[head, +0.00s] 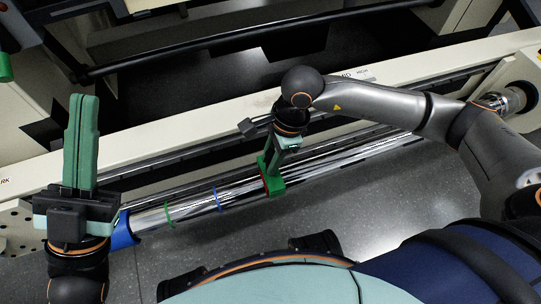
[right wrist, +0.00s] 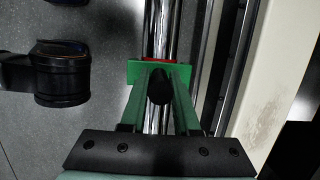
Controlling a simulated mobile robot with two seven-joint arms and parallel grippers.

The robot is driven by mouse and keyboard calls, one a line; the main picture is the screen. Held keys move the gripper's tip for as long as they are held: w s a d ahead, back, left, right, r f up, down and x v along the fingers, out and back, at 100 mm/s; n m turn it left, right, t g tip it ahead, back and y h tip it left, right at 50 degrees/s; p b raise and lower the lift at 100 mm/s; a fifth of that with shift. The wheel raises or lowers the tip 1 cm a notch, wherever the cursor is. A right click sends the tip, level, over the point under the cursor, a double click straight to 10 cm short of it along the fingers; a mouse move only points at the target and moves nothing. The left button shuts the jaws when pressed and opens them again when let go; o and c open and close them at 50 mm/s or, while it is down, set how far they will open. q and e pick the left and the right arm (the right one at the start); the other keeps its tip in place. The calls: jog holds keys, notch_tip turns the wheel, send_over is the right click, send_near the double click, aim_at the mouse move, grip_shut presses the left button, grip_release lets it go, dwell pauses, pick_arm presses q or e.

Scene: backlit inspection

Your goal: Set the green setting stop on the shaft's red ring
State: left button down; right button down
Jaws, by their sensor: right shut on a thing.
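The silver shaft (head: 320,165) runs diagonally along the machine and carries a green ring (head: 168,214), a blue ring (head: 217,199) and a red ring (head: 265,187). My right gripper (head: 273,164) is shut on the green setting stop (head: 274,184), which is at the shaft by the red ring. In the right wrist view the stop (right wrist: 134,72) lies across the shaft (right wrist: 161,25), and a strip of the red ring (right wrist: 158,60) shows along its far edge. The fingers hide part of the stop; I cannot tell whether it is fully seated. My left gripper (head: 84,100) is shut and empty, pointing up, left of the shaft.
A blue support (head: 123,232) holds the shaft's left end, and a metal chuck (head: 508,100) is at its right end. A pale machine rail (head: 150,140) runs behind the shaft. Grey floor (head: 370,210) lies open in front.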

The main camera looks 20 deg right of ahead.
jog(key=shift+f, duration=0.75)
jog(key=c, duration=0.6)
grip_release()
jog(key=shift+o, duration=0.2)
